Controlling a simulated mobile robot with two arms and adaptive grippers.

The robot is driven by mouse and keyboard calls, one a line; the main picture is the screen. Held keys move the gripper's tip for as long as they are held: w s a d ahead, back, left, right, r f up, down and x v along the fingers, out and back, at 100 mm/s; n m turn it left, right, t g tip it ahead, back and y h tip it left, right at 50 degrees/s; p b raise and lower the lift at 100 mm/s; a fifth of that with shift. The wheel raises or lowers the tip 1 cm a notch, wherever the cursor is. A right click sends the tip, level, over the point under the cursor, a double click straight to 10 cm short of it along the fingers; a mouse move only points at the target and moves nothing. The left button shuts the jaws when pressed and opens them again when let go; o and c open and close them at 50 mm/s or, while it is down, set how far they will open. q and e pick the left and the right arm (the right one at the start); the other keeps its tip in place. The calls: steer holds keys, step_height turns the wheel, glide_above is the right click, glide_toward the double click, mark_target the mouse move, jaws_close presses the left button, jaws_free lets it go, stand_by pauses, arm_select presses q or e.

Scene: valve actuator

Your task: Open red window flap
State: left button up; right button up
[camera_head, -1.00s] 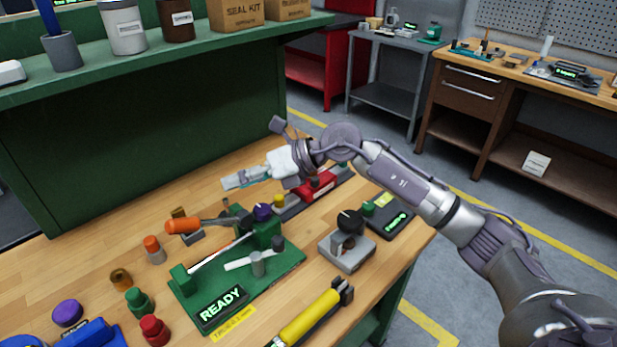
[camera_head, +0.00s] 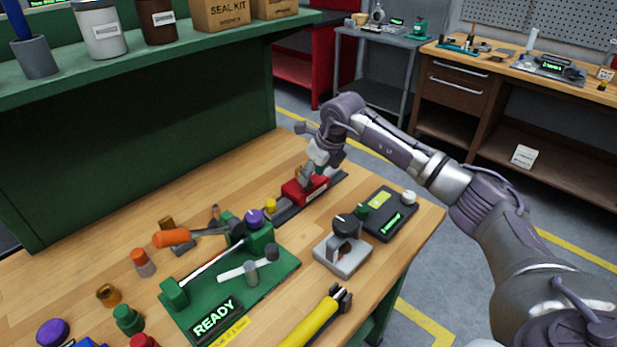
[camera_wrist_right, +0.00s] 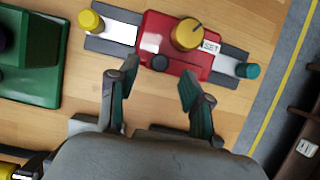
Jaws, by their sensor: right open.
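A red block (camera_head: 305,190) sits on a dark rail toward the back right of the wooden bench. In the right wrist view the red block (camera_wrist_right: 180,42) carries a brass knob (camera_wrist_right: 187,34), a white "SET" label and a small black button. I cannot make out which part is a window flap. My right gripper (camera_head: 308,176) points down over the red block in the head view. In the wrist view my right gripper (camera_wrist_right: 157,72) has its two fingers spread, with nothing between them, near the block's lower edge. Contact cannot be told. My left gripper is not in view.
A yellow cap (camera_wrist_right: 90,20) and a teal cap (camera_wrist_right: 247,70) stand at the rail's two ends. A green fixture (camera_head: 280,268) with a "READY" display, a grey knob unit (camera_head: 343,255) and a dark panel (camera_head: 378,222) stand nearby. A green shelf wall (camera_head: 140,140) closes the back.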

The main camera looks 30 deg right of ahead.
mark_target(314, 181)
steer(key=shift+x, duration=1.9)
jaws_close()
